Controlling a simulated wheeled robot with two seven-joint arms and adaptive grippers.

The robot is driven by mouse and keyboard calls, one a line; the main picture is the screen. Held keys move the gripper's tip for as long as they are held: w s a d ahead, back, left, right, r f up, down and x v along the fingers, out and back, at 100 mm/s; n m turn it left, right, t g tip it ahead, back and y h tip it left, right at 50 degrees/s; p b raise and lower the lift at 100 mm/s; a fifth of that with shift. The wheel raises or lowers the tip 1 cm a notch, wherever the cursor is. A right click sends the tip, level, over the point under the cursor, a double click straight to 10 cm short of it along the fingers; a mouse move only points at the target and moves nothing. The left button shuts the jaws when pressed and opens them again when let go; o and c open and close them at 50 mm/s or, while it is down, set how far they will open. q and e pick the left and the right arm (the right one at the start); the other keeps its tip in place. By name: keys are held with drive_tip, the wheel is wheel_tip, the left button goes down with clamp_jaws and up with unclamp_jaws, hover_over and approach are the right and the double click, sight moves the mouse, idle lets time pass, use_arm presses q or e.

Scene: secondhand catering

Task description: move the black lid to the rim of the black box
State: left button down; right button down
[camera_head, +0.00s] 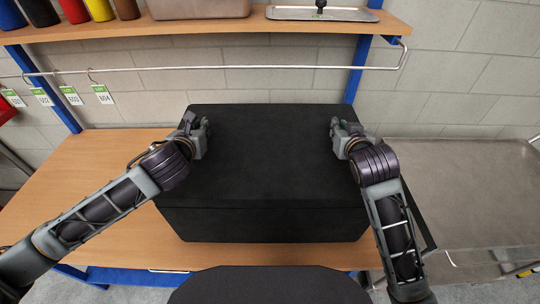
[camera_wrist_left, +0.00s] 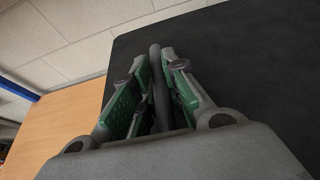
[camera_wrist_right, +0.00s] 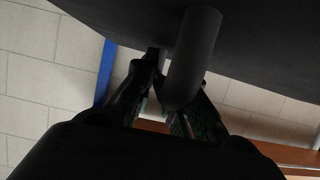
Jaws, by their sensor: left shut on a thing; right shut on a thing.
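The black lid (camera_head: 268,150) lies flat over the black box (camera_head: 265,225), roughly lined up with it. A thin seam shows along the front; I cannot tell whether the lid fully touches the rim, which is hidden. My left gripper (camera_head: 203,127) is at the lid's left side, shut on a dark bar-like handle (camera_wrist_left: 158,85). The lid's dark surface (camera_wrist_left: 235,60) fills the right of the left wrist view. My right gripper (camera_head: 338,128) is at the lid's right side, shut on a matching handle (camera_wrist_right: 196,60) under a dark surface in the right wrist view.
The box stands on a wooden table (camera_head: 110,165), with bare top to its left. A metal trolley (camera_head: 470,200) stands to the right. Above the back is a wooden shelf (camera_head: 220,30) with bottles and metal trays. A rail (camera_head: 220,68) with hanging tags runs below it.

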use_arm(q)
drive_tip(key=shift+a+f, duration=0.15)
drive_tip(key=shift+f, duration=0.15)
use_arm(e)
drive_tip(key=shift+d+f, duration=0.15)
drive_tip(key=shift+f, duration=0.15)
use_arm(q)
drive_tip(key=c, duration=1.5)
unclamp_jaws()
use_arm(e)
drive_tip(key=c, duration=1.5)
unclamp_jaws()
use_arm(q)
drive_tip(key=shift+o, duration=0.2)
use_arm(e)
drive_tip(key=shift+o, duration=0.2)
use_arm(q)
drive_tip(key=shift+r, duration=0.15)
drive_tip(key=shift+r, duration=4.85)
use_arm(e)
drive_tip(key=shift+r, duration=0.2)
drive_tip(key=shift+r, duration=4.8)
